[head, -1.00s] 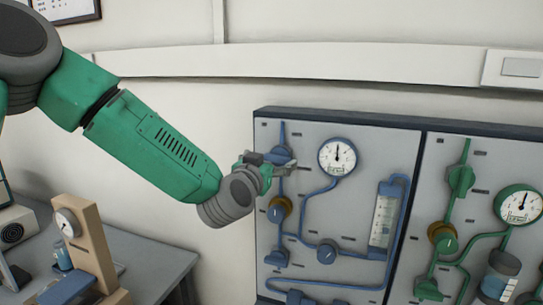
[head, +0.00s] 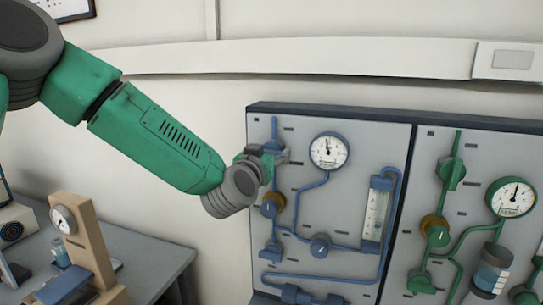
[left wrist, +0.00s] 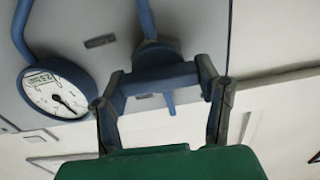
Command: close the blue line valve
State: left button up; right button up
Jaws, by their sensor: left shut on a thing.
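The blue line runs on the left part of the grey panel (head: 345,195). Its upper blue valve handle is mostly hidden behind my left gripper (head: 272,156) in the head view. In the left wrist view the blue handle (left wrist: 160,58) sits between the two fingers of my left gripper (left wrist: 164,84), which is shut on it. A round white gauge (head: 329,151) is to the right of the gripper; it also shows in the left wrist view (left wrist: 55,90). My right gripper is not in view.
More blue valves (head: 320,245) and a flow tube (head: 376,212) are lower on the panel. Green line valves (head: 452,174) are to the right. A desk (head: 150,262) with a wooden gauge stand (head: 85,240) is at the lower left.

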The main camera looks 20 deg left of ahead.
pick_arm(q)
jog(key=shift+s+d+f, duration=0.1)
jog(key=shift+d+f, duration=0.1)
jog(key=shift+f, duration=0.2)
jog(key=shift+a, duration=0.2)
jog(key=o, duration=1.2)
jog(key=shift+a, duration=0.1)
jog(key=shift+c, duration=0.2)
jog(key=shift+r, duration=0.1)
jog(key=shift+s, duration=0.2)
jog(key=s, duration=1.1)
jog(key=shift+s+a, duration=0.15)
jog(key=shift+a, duration=0.1)
